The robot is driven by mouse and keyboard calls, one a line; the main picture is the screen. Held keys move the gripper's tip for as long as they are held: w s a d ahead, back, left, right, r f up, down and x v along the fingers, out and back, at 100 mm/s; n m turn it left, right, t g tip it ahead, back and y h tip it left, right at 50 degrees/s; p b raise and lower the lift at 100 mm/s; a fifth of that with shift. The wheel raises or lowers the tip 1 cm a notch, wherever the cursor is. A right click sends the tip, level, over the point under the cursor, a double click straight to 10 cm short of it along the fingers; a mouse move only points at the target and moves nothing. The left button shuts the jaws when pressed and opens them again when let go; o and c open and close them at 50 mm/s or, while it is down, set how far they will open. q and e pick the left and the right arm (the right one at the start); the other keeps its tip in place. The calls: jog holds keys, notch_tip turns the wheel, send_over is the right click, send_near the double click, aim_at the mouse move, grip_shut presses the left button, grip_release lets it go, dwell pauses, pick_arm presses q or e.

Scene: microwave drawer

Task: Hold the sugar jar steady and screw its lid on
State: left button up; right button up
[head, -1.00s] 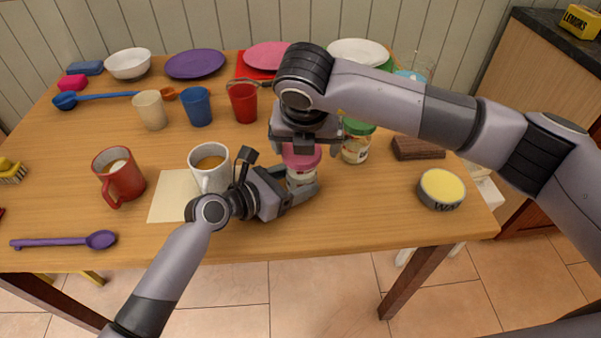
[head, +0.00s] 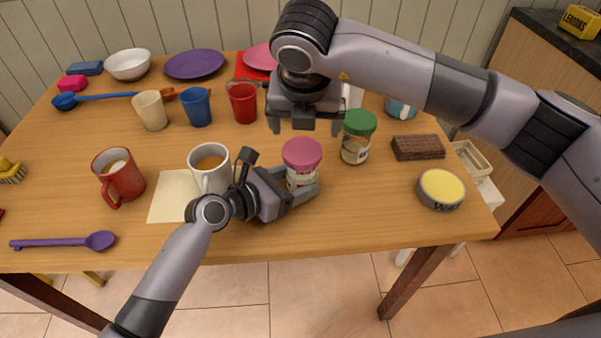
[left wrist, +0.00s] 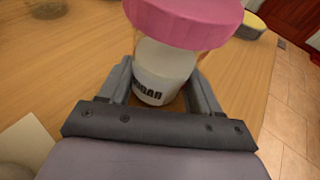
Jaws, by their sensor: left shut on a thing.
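The sugar jar (head: 300,178) stands upright on the table, with its pink lid (head: 302,153) sitting on top. In the left wrist view the jar (left wrist: 164,70) shows white contents and part of a dark label, under the pink lid (left wrist: 185,18). My left gripper (head: 307,187) is shut around the jar's body from the left, below the lid. My right gripper (head: 306,128) is above and behind the jar, clear of the lid. Its fingers point down, spread apart, with nothing between them.
A green-lidded jar (head: 356,137) stands close to the right of the sugar jar. A white mug (head: 209,168) is close to my left gripper. A red cup (head: 243,103), a brown block (head: 418,147) and a yellow-topped tin (head: 441,189) are around. The table's front edge is near.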

pick_arm(q)
jog(key=o, duration=1.6)
jog(key=shift+v, duration=3.8)
